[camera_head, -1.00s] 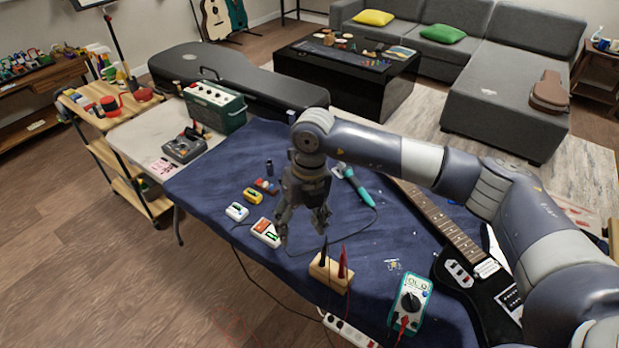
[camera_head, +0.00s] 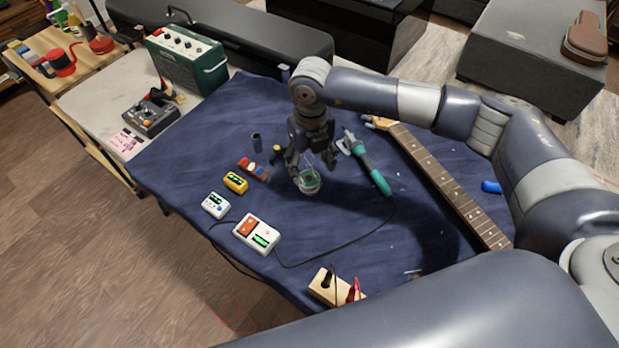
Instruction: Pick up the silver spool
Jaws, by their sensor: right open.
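A small round spool (camera_head: 309,184), silvery with a green middle, sits on the blue cloth in the head view. My right gripper (camera_head: 312,168) points down over it, with its fingers apart. The fingers hide part of the spool, and I cannot tell whether they touch it. My left gripper is out of view.
A guitar neck (camera_head: 450,183) lies farther right. A wooden block (camera_head: 323,287) is in front.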

